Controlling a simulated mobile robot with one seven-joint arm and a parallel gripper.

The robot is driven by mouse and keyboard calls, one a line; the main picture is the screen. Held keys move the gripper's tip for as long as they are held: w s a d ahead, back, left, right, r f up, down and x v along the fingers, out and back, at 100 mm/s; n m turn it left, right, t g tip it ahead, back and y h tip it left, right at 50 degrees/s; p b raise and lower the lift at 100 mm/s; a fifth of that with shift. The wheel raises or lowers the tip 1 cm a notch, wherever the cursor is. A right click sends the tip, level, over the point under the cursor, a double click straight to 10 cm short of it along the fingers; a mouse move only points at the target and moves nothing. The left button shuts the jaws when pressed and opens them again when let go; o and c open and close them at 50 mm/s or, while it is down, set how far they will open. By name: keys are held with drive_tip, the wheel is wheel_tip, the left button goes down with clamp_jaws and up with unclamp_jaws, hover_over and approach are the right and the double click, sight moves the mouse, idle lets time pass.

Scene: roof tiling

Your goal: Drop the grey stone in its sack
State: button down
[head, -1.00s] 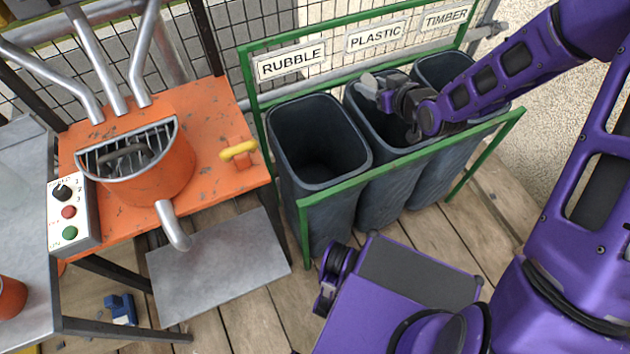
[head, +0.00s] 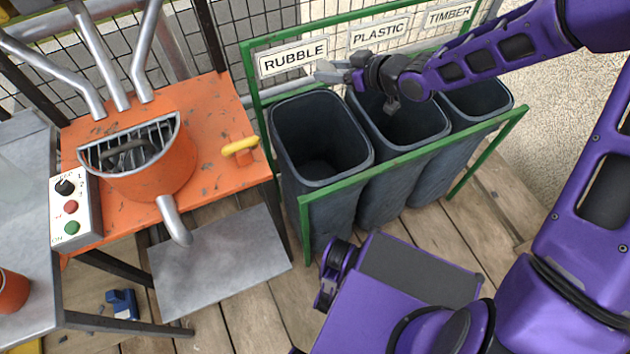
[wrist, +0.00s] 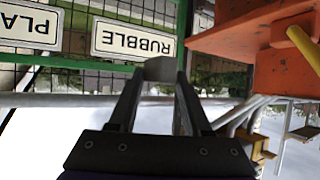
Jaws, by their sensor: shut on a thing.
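The grey stone (head: 326,71) is between the fingertips of my gripper (head: 342,72), which is shut on it. In the head view the stone appears just below the RUBBLE sign (head: 293,57), near the back right corner of the dark rubble sack (head: 329,183). Its exact height over the sack cannot be told. The sack is open at the top, and its floor is in shadow.
A green frame (head: 440,150) holds the rubble sack, the plastic sack (head: 390,190) and the timber sack (head: 440,170), with a PLASTIC sign (head: 380,33) and a TIMBER sign (head: 449,14) behind. An orange machine (head: 165,180) with a yellow handle (head: 239,146) stands left.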

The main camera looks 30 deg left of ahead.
wheel_tip(320, 180, down, 2)
drive_tip(key=shift+f+b, duration=0.25)
drive_tip(key=shift+b, duration=0.4)
drive_tip(key=shift+c, duration=1.3)
unclamp_jaws()
drive_tip(key=shift+d+r, duration=0.1)
drive_tip(key=p+v, duration=0.4)
drive_tip(key=v, duration=1.3)
drive_tip(key=shift+d, duration=0.15)
